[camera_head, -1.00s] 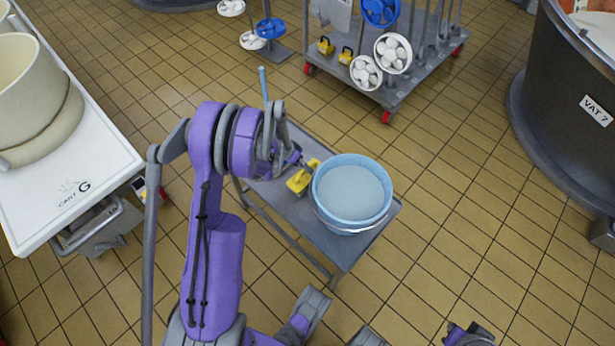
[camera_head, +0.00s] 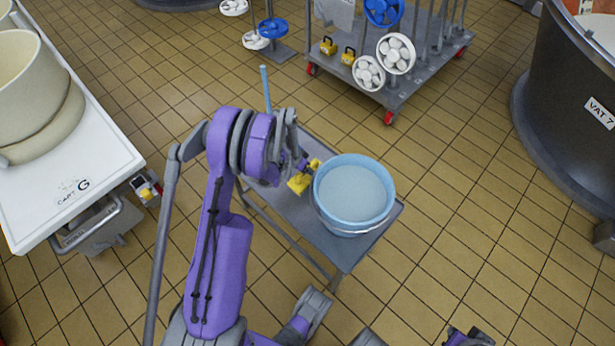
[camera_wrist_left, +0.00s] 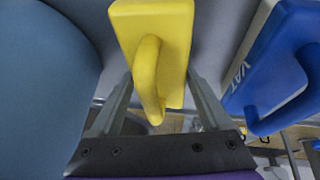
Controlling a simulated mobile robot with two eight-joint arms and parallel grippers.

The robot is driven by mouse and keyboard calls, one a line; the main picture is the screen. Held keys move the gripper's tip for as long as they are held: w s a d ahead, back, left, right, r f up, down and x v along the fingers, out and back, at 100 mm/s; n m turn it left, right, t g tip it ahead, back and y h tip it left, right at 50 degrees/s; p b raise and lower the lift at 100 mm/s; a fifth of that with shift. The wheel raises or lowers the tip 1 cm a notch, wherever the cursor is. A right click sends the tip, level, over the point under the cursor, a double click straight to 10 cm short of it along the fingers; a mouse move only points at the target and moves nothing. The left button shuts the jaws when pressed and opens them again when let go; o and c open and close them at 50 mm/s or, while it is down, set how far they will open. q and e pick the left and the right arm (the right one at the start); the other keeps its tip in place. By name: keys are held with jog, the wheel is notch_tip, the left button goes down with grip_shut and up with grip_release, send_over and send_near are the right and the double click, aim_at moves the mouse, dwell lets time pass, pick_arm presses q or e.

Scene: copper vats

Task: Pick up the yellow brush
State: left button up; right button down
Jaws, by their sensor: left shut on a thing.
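The yellow brush (camera_head: 299,182) is at the small grey bench (camera_head: 335,256), just left of the light blue bucket (camera_head: 387,206). In the left wrist view the yellow brush (camera_wrist_left: 178,45), a block with a looped handle, sits between the two fingers. My left gripper (camera_head: 303,165) is shut on it. The bucket wall (camera_wrist_left: 45,80) fills the left of the wrist view. I cannot tell whether the brush touches the bench. Part of my right arm shows at the bottom right edge, but its jaws cannot be made out.
A blue brush (camera_wrist_left: 268,65) marked VAT is right of the yellow one in the wrist view. A light blue upright handle (camera_head: 266,85) stands behind my left arm. A white cart (camera_head: 105,160), a wheeled rack (camera_head: 425,75) and a dark vat (camera_head: 560,100) surround open tiled floor.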

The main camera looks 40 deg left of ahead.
pick_arm(q)
jog(key=c, duration=0.4)
notch_tip(320, 180, up, 10)
jog(key=shift+r+p, duration=0.1)
jog(key=shift+p, duration=0.95)
jog(key=o, duration=0.8)
jog(key=c, duration=0.6)
